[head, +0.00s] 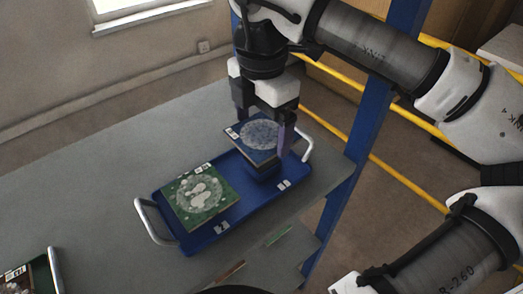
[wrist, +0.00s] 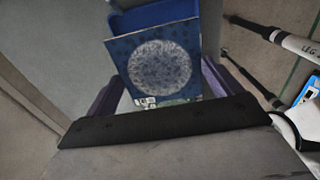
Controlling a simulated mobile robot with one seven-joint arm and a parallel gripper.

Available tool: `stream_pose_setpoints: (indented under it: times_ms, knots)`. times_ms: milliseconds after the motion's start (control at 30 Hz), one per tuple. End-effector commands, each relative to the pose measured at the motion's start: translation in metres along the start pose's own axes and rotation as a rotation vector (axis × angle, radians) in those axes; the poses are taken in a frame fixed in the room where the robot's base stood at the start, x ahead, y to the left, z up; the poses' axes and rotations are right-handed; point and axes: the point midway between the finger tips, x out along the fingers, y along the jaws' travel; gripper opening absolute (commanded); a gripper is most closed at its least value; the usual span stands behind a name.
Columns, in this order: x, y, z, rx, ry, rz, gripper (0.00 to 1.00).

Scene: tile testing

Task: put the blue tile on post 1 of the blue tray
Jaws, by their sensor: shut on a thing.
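The blue tile (head: 257,137) has a pale round speckled pattern and a small white label. My gripper (head: 264,134) is shut on it, with a finger at each side, at the right end of the blue tray (head: 221,229). The tile is over or on the blue post (head: 263,171) there; I cannot tell whether it touches it. In the wrist view the tile (wrist: 158,66) fills the space between the fingers. A green tile (head: 201,195) with a pale pattern sits at the tray's left part. The tray has white labels near its front edge, too small to read surely.
The tray has pale handles at its left (head: 152,224) and right (head: 305,143) ends. It stands on a grey table (head: 110,151). Another tray with a tile (head: 33,275) shows at the bottom left. A blue upright (head: 363,118) stands right of the table. The table's left part is clear.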

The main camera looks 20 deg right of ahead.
Motion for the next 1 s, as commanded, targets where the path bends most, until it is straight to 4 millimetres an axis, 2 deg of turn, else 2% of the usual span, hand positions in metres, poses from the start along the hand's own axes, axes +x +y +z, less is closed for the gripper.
stream_pose_setpoints:
  times_ms: [367,800,833,900,1000]
  knots:
    - [0.053,0.0,0.0,0.0,0.0,0.001,0.62]
    - [0.059,0.0,0.0,0.001,-0.002,0.001,0.62]
    - [0.059,0.0,0.0,0.001,-0.001,0.0,0.92]
    - [0.057,0.0,0.0,0.001,-0.001,0.0,1.0]
    - [0.058,0.0,0.0,0.001,-0.001,0.0,1.0]
